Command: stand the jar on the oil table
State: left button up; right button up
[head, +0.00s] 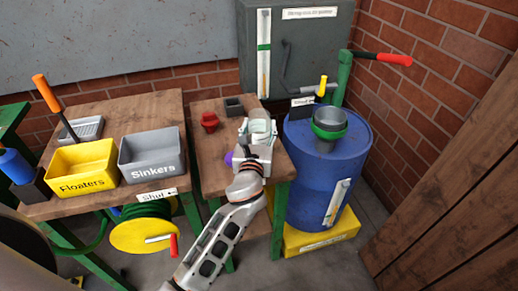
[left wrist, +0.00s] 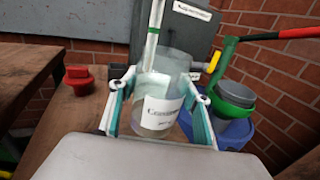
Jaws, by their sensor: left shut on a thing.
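A clear glass jar (head: 260,118) with a white label shows at my left gripper (head: 259,134) in the head view. The jar also shows in the left wrist view (left wrist: 162,88), upright between the two finger pads. My left gripper is shut on it. It is over the right part of the small wooden table (head: 213,162), which I take as the oil table. I cannot tell whether the jar's base touches the wood, as the gripper hides it. My right gripper is not in view.
A red knob-like piece (head: 209,122) and a dark square holder (head: 233,106) stand on the small table. A blue drum (head: 300,165) with a funnel (head: 329,122) and green pump is close on the right. Yellow (head: 82,170) and grey (head: 152,155) bins stand left.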

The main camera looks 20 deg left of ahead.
pick_arm(q)
notch_tip(320, 180, down, 2)
jog(key=shift+f, duration=0.1)
jog(key=shift+f+b, duration=0.2)
jog(key=shift+b, duration=0.15)
jog(key=shift+f, duration=0.15)
notch_tip(320, 180, down, 4)
jog(key=shift+r+b, duration=0.1)
jog(key=shift+b, duration=0.95)
jog(key=shift+f, duration=0.25)
jog(key=shift+r, duration=0.2)
jog(key=shift+f, duration=0.25)
jog(key=o, duration=1.3)
jog(key=shift+o, duration=0.3)
jog(key=shift+r, duration=0.3)
jog(key=s+d, duration=0.2)
jog(key=s, duration=0.9)
jog(key=shift+s+d, duration=0.15)
jog(key=shift+s, duration=0.25)
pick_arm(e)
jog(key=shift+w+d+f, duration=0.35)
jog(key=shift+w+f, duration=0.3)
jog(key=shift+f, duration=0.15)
